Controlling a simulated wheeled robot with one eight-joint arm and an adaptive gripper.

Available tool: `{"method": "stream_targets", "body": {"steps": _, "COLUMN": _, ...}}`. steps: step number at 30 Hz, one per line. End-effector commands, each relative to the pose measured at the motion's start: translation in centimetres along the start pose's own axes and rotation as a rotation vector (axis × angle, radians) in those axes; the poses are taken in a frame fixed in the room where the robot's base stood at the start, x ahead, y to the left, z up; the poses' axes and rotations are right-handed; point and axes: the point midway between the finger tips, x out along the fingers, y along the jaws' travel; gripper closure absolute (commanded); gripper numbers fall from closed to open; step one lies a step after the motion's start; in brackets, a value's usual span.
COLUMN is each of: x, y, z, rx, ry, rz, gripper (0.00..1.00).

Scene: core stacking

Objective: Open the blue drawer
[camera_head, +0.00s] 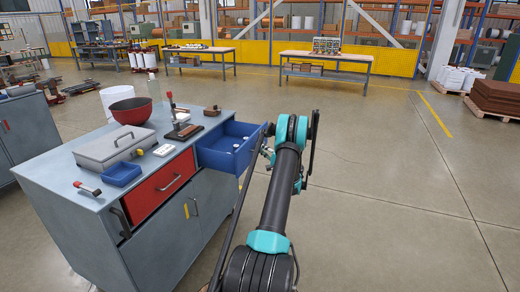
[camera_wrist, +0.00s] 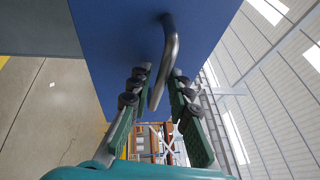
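The blue drawer (camera_head: 226,150) is pulled well out of the upper right of the grey cabinet (camera_head: 150,220), and I see into its open top. A few small light items lie inside it. In the wrist view the blue drawer front (camera_wrist: 110,35) fills the upper middle, with its curved grey metal handle (camera_wrist: 170,45). In the head view my gripper (camera_head: 267,140) is at the drawer front, partly hidden by my arm.
A red drawer (camera_head: 158,190) beside the blue one is shut. On the cabinet top are a red bowl (camera_head: 129,110), a grey lidded box (camera_head: 115,147), a small blue tray (camera_head: 122,174) and a toggle clamp (camera_head: 184,128). Open floor (camera_head: 390,180) lies to the right.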

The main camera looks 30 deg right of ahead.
Motion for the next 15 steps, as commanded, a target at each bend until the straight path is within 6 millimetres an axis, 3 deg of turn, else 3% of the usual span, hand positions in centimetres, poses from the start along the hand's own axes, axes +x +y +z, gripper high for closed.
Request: {"method": "stream_targets", "body": {"steps": 15, "x": -9.5, "y": 0.0, "z": -0.1, "rx": 0.0, "ry": 0.004, "rz": 0.0, "gripper": 0.81}}
